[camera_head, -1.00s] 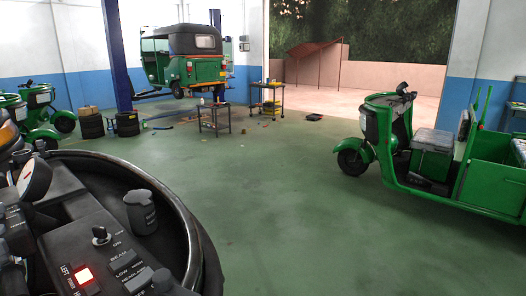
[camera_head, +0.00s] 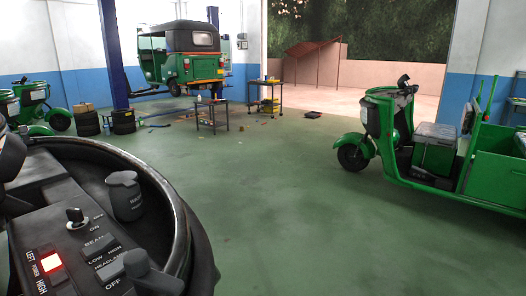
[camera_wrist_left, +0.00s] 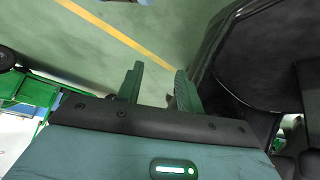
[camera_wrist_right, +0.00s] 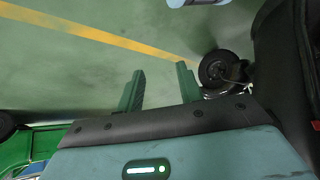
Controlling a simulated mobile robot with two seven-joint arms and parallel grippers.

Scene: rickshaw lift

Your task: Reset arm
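My left gripper (camera_wrist_left: 158,90) shows in the left wrist view with its two green fingers apart and nothing between them. Green floor lies beyond the fingers, and a dark curved body lies to their right. My right gripper (camera_wrist_right: 160,90) shows in the right wrist view, also with its fingers apart and empty, over the green floor. A black wheel (camera_wrist_right: 222,68) is just right of its fingers. Neither gripper shows in the head view.
A dark control panel with switches (camera_head: 75,245) and a round black rim (camera_head: 190,215) fill the lower left. A green three-wheeler (camera_head: 440,150) stands at right. A green rickshaw (camera_head: 180,55) is raised at the back, near a blue post (camera_head: 112,55). The middle floor (camera_head: 270,200) is clear.

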